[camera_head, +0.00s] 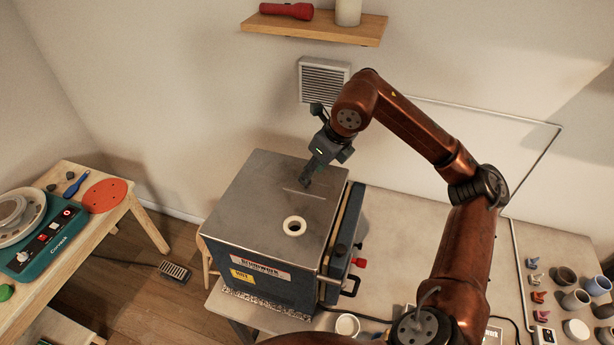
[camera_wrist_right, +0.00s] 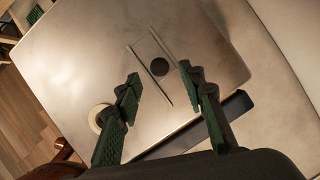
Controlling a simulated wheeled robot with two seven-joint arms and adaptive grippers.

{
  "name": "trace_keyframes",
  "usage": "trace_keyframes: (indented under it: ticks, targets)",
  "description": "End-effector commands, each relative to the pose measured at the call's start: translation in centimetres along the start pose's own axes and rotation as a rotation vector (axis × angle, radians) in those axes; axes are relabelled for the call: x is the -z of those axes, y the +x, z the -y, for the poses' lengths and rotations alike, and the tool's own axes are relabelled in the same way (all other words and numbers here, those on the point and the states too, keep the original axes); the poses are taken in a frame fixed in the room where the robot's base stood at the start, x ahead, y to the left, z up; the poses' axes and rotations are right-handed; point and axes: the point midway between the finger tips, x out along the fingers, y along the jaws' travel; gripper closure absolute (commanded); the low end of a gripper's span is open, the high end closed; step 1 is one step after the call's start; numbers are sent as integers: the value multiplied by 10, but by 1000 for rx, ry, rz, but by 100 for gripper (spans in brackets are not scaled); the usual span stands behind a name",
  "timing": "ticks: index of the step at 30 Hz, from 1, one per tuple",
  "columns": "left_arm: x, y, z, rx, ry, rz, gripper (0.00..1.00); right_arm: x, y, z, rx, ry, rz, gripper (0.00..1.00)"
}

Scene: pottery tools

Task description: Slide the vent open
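A blue kiln (camera_head: 255,208) with a grey metal top stands on the table. In the right wrist view its top (camera_wrist_right: 90,50) carries a flat rectangular vent plate (camera_wrist_right: 147,52) with a round black knob (camera_wrist_right: 160,67). A thin dark line runs along one long side of the plate. My right gripper (camera_head: 307,183) points down over the plate in the head view and partly hides it. In the right wrist view my right gripper (camera_wrist_right: 163,85) is open, with the knob showing between and just beyond its fingertips. Contact cannot be told. My left gripper is out of view.
A pale ring (camera_head: 294,226) lies on the kiln top near its front. A louvred grille (camera_head: 323,80) is on the wall, below a shelf (camera_head: 318,26). Several cups (camera_head: 575,299) stand at the right. A pottery wheel (camera_head: 38,245) stands at the left.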

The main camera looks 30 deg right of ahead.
Motion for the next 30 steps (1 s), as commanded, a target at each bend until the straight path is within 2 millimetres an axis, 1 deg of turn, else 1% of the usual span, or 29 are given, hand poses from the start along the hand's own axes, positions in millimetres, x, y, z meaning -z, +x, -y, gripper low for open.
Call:
trace_keyframes:
  ticks: [1,3,7,11,18,30]
  targets:
    - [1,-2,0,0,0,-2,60,0,8,-1,-4,-1,-2,63]
    - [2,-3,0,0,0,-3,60,0,17,-1,-3,0,-2,63]
    - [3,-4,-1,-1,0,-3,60,0,30,-1,-4,1,0,63]
    - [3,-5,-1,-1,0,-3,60,0,36,-1,-3,1,1,63]
    - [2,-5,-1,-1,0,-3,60,0,36,-1,-3,1,2,63]
    - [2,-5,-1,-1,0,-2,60,0,36,-1,-3,2,2,91]
